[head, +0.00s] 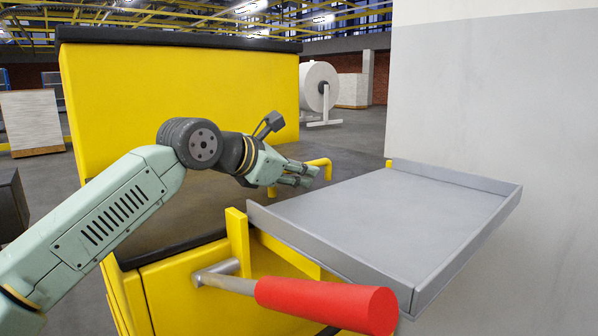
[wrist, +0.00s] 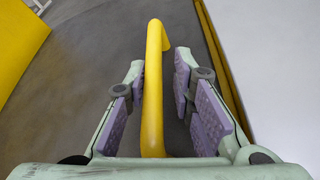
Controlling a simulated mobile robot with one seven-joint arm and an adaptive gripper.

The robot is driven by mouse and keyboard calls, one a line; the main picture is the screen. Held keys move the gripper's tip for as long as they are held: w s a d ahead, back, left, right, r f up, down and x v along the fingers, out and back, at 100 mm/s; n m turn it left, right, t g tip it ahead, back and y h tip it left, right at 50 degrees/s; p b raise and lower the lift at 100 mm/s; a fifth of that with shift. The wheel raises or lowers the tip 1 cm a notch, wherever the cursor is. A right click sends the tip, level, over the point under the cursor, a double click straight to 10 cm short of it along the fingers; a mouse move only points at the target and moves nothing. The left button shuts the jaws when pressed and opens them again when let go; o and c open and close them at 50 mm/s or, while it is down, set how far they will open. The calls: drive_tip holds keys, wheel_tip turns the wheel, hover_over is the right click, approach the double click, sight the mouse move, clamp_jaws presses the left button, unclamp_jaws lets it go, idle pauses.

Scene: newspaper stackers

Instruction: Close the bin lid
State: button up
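My gripper (head: 298,176) reaches in from the left, above the grey floor beside the yellow machine parts. In the wrist view my gripper (wrist: 158,72) is open, its purple-padded fingers on either side of a bent yellow bar (wrist: 154,95). Gaps show between the bar and the pads. The bar (head: 324,166) also shows just past the fingertips in the head view. A large yellow panel (head: 180,95) with a black top edge stands upright behind my arm. I cannot tell for certain which part is the bin lid.
A grey tray (head: 385,215) with raised edges lies right of my gripper, against a tall grey-white wall (head: 495,90). A red-handled lever (head: 325,303) sticks out in front of a yellow frame (head: 238,240). A white paper roll (head: 318,87) stands far back.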

drive_tip(key=v, duration=1.1)
drive_tip(key=shift+s+a+r, duration=0.1)
drive_tip(key=shift+s+a, duration=0.1)
drive_tip(key=shift+s, duration=0.1)
